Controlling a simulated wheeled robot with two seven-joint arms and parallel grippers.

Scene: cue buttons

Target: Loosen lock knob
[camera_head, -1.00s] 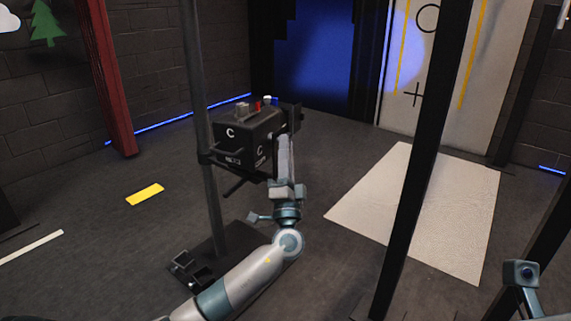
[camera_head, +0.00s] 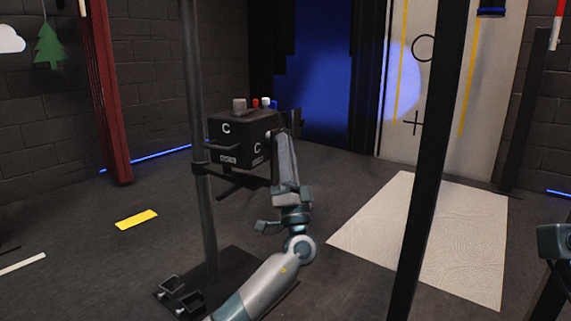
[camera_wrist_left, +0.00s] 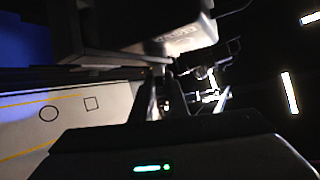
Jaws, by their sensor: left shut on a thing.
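A black box (camera_head: 229,141) marked with white letters C is clamped on a dark upright pole (camera_head: 199,90) in the head view. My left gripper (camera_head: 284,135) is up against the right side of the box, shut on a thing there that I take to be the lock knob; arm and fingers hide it. In the left wrist view, the fingers (camera_wrist_left: 166,100) reach in below the dark box with its pale label (camera_wrist_left: 180,38); what lies between them is too dark to make out.
A black post (camera_head: 425,150) stands to the right. A pale mat (camera_head: 455,235) lies on the floor behind it. The pole has a floor plate (camera_head: 240,262).

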